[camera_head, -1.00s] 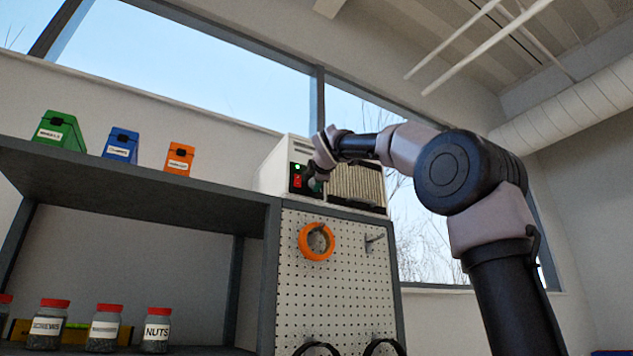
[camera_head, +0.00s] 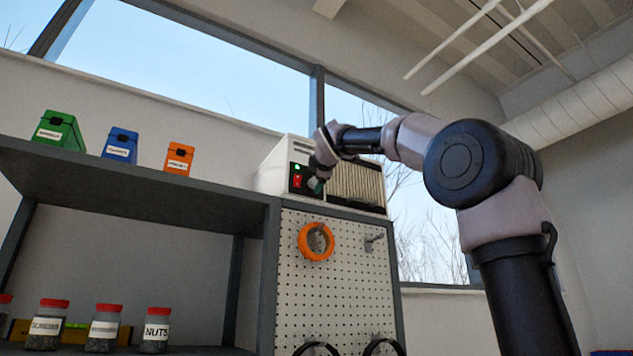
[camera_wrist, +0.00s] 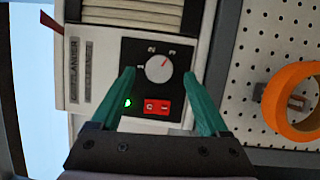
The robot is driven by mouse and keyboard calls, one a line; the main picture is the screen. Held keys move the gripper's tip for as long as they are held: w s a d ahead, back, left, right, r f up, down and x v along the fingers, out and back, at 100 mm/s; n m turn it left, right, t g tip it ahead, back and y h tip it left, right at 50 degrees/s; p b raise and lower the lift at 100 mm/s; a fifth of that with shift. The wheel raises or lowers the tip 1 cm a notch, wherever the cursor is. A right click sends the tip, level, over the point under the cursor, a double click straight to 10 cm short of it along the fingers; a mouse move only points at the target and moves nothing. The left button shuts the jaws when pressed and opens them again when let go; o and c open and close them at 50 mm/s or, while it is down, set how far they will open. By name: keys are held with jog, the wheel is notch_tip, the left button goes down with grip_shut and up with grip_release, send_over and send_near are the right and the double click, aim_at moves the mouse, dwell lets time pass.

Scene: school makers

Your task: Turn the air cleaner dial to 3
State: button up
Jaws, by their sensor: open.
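The air cleaner (camera_head: 272,172) is a white box with a slatted grille on top of the pegboard cabinet. In the wrist view its black control panel (camera_wrist: 128,50) carries a round pale dial (camera_wrist: 158,68) with numbers around it. A pointer mark on the dial faces the upper right of that view; I cannot tell exactly which number it is on. My gripper (camera_wrist: 160,74) is open, its two green fingers on either side of the dial; contact cannot be told.
A red switch (camera_wrist: 157,107) and a lit green light (camera_wrist: 127,103) sit beside the dial. An orange tape roll (camera_head: 316,241) hangs on the pegboard (camera_head: 340,290) below. Coloured bins, such as the orange one (camera_head: 179,158), stand on the left shelf.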

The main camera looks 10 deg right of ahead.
jog(key=s, duration=0.8)
jog(key=shift+s+a+f, duration=0.2)
jog(key=shift+s+f, duration=0.15)
jog(key=s+d+f+m+g, duration=0.3)
jog(key=f+m, duration=0.2)
jog(key=f, duration=0.8)
jog(key=s+d+f+m+g+y, duration=0.1)
jog(key=s+d+f+m+g, duration=0.25)
jog(key=f, duration=0.95)
jog(key=s+d+f+m+g, duration=0.1)
jog(key=s+f+m+g, duration=0.25)
jog(key=f+m, duration=0.65)
jog(key=s+f+m+y, duration=0.1)
jog(key=s+f, duration=0.3)
jog(key=f, duration=0.4)
jog(key=s+f+m+g+y, duration=0.1)
jog(key=s+f+m, duration=0.1)
jog(key=s+f, duration=0.3)
notch_tip(320, 180, down, 4)
jog(key=shift+a+f+g, duration=0.15)
jog(key=shift+a+g, duration=0.15)
